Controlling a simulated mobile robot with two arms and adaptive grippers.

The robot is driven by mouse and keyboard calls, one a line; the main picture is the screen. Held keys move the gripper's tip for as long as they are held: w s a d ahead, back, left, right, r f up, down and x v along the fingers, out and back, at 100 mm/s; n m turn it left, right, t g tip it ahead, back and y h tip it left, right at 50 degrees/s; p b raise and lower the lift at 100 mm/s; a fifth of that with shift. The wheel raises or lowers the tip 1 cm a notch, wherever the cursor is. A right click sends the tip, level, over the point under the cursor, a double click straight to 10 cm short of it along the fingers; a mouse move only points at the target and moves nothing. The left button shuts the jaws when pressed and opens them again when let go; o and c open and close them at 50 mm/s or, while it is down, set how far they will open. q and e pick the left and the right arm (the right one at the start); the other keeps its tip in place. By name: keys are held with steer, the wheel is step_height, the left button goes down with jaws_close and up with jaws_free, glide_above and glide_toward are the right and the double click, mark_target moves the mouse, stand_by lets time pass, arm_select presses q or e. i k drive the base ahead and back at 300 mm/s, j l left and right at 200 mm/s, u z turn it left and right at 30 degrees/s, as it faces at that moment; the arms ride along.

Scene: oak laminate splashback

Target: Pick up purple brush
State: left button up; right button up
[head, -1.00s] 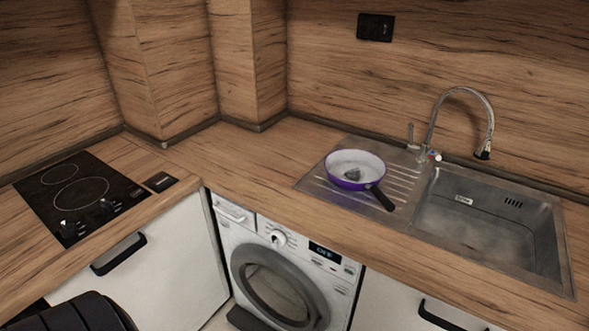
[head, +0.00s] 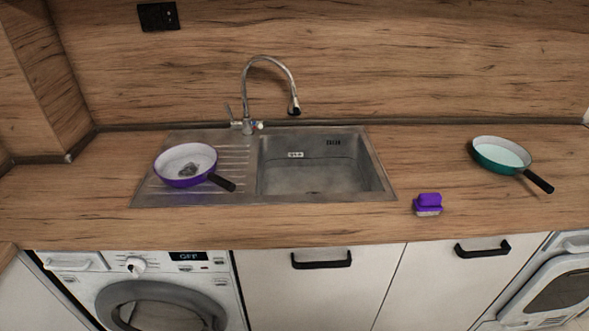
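The purple brush (head: 429,203) is small, with a purple top and pale bristles underneath. It rests on the wooden counter (head: 330,222) in the head view, right of the sink and near the counter's front edge. Neither of my grippers shows in the head view now, and nothing is touching the brush.
A purple pan (head: 184,180) with something dark in it sits on the drainboard left of the sink basin (head: 318,178). A curved faucet (head: 271,61) rises behind the basin. A teal pan (head: 500,158) stands on the counter at the right, its handle toward the front right.

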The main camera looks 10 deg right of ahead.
mark_target(429, 204)
steer(key=l+u, duration=0.25)
steer(key=l, duration=1.4)
steer(key=k, duration=0.05)
